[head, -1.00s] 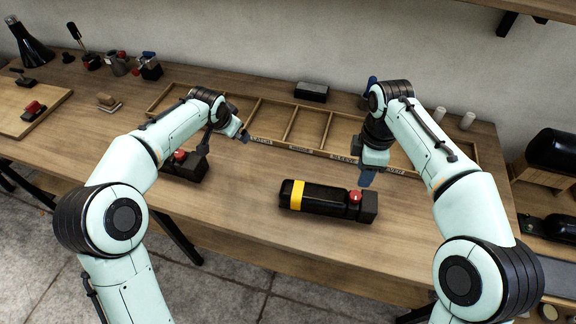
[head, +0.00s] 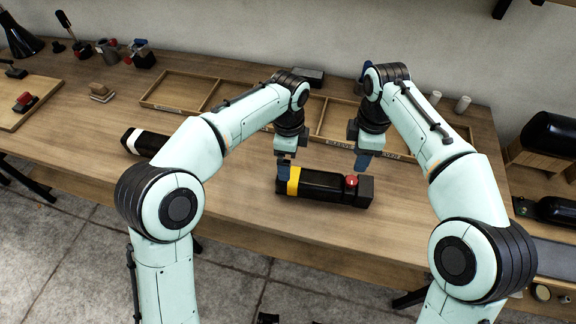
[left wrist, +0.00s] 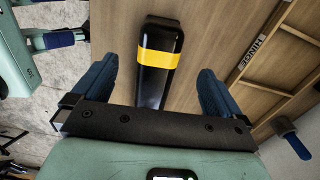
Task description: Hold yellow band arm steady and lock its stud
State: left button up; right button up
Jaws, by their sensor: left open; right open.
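The yellow band arm is a black padded bar (head: 318,183) with a yellow band (head: 293,181), lying on the table. Its red stud (head: 351,181) stands near the right end, beside a black end block. My left gripper (head: 284,172) is open above the banded end. In the left wrist view the black bar and yellow band (left wrist: 159,65) lie between its two blue fingers, apart from them. My right gripper (head: 364,160) is open and empty, above and behind the red stud. Whether either gripper touches the bar is not clear in the head view.
A black bar with a white band (head: 131,139) lies at left, partly behind my left arm. A divided wooden tray (head: 180,91) runs along the back. A stamp-like wooden block (head: 101,92) and a board (head: 30,103) are at far left. The table front is clear.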

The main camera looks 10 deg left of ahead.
pick_arm(q)
notch_tip(320, 180, down, 12)
jog(key=shift+f, duration=0.25)
dwell(0.3)
jog(key=c, duration=1.5)
